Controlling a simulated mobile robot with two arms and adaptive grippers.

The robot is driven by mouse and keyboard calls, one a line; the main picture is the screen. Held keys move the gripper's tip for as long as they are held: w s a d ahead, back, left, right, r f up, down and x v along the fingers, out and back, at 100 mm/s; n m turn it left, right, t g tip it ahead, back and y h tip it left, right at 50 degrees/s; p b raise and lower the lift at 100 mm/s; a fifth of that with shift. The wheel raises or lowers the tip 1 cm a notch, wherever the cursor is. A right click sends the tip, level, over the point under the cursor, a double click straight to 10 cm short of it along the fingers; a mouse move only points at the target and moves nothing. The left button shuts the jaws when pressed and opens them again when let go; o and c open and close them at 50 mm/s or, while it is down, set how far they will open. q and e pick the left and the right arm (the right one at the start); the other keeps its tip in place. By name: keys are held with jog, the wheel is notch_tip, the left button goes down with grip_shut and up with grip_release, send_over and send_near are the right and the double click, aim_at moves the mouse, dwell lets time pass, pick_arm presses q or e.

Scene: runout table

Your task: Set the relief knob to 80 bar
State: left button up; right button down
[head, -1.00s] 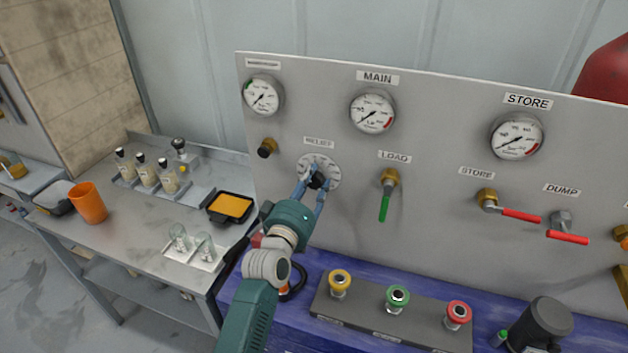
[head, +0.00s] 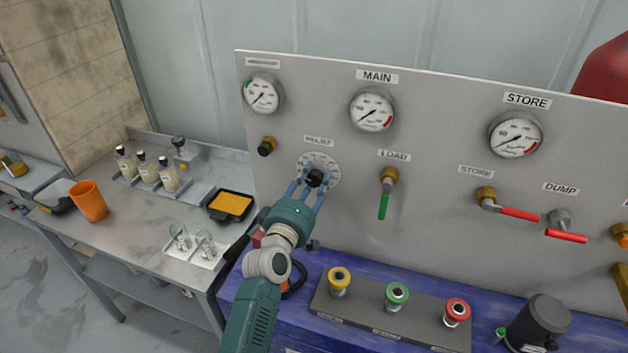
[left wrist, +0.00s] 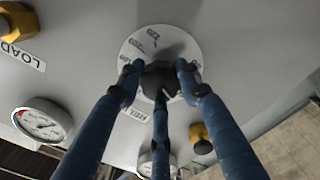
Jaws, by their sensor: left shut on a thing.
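The relief knob (head: 315,179) is a small black knob at the centre of a round white dial (head: 333,168) below the RELIEF label. My left gripper (head: 314,184) has its blue fingers around the knob. In the left wrist view the fingers (left wrist: 160,85) close on the black knob (left wrist: 158,80) from several sides, with the white dial (left wrist: 138,48) behind. A pale pointer line shows on the knob there, but the dial numbers are too small or blurred to read the setting. My right gripper is not in view.
The MAIN gauge (head: 372,110) and STORE gauge (head: 515,135) are on the panel above. The green LOAD lever (head: 383,206) hangs just right of the dial. A black fitting (head: 267,147) is at its left. Yellow, green and red buttons (head: 397,296) stand below.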

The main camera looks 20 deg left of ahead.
pick_arm(q)
jog(key=shift+a+r, duration=0.2)
jog(key=shift+r, duration=0.1)
jog(key=o, duration=1.2)
jog(key=shift+c, duration=0.2)
jog(key=shift+a+f, duration=0.1)
jog(key=shift+f, duration=0.1)
jog(key=s, duration=1.2)
jog(key=shift+a, duration=0.2)
